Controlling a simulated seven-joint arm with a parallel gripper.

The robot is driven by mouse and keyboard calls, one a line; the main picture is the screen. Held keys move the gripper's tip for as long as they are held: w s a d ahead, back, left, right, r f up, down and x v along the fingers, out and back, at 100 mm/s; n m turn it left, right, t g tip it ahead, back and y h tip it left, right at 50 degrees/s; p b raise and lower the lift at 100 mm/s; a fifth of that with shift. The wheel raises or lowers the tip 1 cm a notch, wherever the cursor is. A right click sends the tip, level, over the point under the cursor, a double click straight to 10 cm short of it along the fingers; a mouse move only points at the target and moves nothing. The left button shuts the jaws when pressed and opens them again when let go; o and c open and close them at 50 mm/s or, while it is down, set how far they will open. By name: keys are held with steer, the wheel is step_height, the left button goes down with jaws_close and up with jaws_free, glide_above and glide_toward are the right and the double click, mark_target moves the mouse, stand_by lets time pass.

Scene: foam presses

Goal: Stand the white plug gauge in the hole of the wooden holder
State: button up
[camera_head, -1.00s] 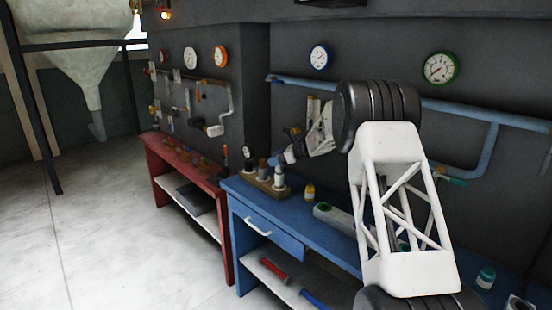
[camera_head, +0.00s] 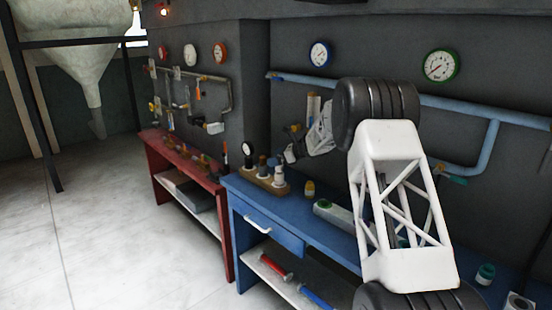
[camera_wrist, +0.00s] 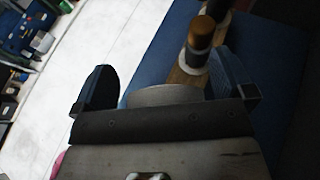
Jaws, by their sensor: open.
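The wooden holder (camera_head: 262,182) lies on the blue bench, with several gauges upright in a row on it. The white plug gauge (camera_head: 279,175) stands upright at its right, near end; its base is too small to tell how deep it sits. My gripper (camera_head: 291,154) is just above and right of this gauge. In the wrist view my gripper (camera_wrist: 163,85) is open, and a pale round shape (camera_wrist: 165,95), apparently the white gauge's top, shows between the fingers, partly hidden by the palm. The holder (camera_wrist: 183,75) also shows there, with a brown-topped gauge (camera_wrist: 200,40) near the right finger.
A yellow-capped bottle (camera_head: 309,189) and a pale box with a green round part (camera_head: 325,208) stand right of the holder. A black-topped gauge (camera_head: 248,152) stands at the holder's far end. The wall with the blue pipe (camera_head: 470,110) is behind. The bench's front left is clear.

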steer(key=s+d+r, duration=0.1)
steer(key=s+r, duration=0.1)
steer(key=s, duration=0.6)
steer(key=s+d+r, duration=0.2)
steer(key=s+r, duration=0.1)
steer(key=s, duration=0.4)
steer(key=shift+s, duration=0.35)
stand_by(0.5)
steer(key=shift+d+r, duration=0.1)
stand_by(0.6)
